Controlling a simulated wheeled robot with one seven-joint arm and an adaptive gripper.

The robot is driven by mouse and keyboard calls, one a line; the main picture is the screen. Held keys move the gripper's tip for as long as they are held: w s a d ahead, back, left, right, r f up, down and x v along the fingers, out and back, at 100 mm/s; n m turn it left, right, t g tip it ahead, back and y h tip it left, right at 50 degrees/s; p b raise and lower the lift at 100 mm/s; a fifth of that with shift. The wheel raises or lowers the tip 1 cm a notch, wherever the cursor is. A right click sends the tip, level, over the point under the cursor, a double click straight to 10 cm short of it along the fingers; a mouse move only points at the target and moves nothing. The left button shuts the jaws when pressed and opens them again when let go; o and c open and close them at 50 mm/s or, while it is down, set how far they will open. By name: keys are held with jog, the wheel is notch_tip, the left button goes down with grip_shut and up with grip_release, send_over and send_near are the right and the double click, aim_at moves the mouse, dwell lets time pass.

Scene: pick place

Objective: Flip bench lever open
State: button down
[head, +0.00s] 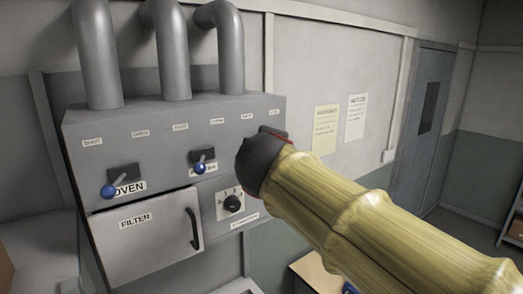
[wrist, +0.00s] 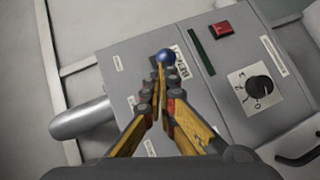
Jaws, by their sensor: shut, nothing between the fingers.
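The bench lever shows in the wrist view as a blue ball knob (wrist: 165,57) on the grey panel (wrist: 127,47). A partly hidden label beside it seems to begin with "BEN". My gripper (wrist: 160,78) is shut and empty, its two yellow and dark fingers together. Its tips are right at the knob in the picture; I cannot tell whether they touch it. In the head view my yellow arm reaches to the panel's right side and hides my fingers and that lever.
In the head view, two other blue-knobbed levers, the oven lever (head: 108,191) and a middle lever (head: 200,168), stand on the panel. A filter door (head: 140,240) and a dial (head: 232,203) are below. A red button (wrist: 222,28) shows in the wrist view.

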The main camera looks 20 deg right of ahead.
jog(key=d+n+y+p, duration=0.1)
jog(key=d, duration=0.5)
jog(key=shift+w, duration=0.4)
jog(key=shift+d, duration=0.15)
dwell(0.7)
